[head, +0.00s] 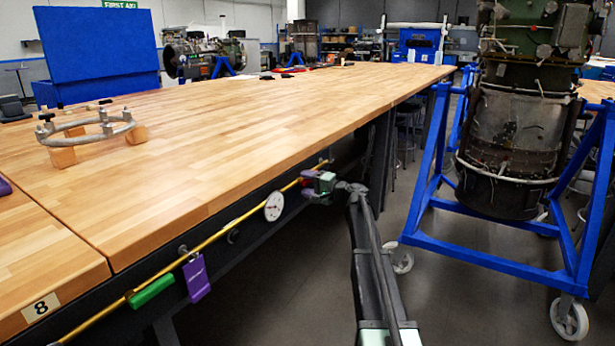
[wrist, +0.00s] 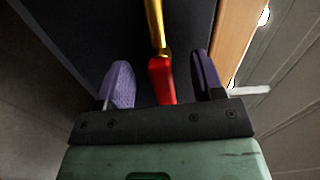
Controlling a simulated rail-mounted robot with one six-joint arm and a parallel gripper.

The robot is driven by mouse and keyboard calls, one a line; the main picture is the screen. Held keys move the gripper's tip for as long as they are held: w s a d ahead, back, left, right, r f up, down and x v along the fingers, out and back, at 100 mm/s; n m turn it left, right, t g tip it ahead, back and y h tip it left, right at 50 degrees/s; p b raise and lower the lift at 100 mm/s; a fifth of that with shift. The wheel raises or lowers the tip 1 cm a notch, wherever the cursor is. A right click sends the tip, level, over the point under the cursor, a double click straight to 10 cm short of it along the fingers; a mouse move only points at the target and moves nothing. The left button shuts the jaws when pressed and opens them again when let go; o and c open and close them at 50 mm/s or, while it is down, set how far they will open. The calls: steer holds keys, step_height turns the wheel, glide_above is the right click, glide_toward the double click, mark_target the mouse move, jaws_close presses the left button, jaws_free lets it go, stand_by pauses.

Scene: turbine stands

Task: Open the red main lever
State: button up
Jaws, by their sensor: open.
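The red main lever (wrist: 161,80) shows in the wrist view as a red handle in front of a yellow pipe (wrist: 154,25). My gripper (wrist: 163,82) is open, with one purple finger on each side of the red lever. Clear gaps show between the lever and both fingers, so nothing is gripped. In the head view, my gripper (head: 308,183) is at the side of the long wooden table, close to the yellow pipe (head: 235,226). There the gripper hides the red lever.
A blue wheeled stand (head: 490,250) with a turbine is on the right. Open floor lies between.

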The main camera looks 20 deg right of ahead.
mark_target(307, 183)
steer(key=shift+v, duration=2.5)
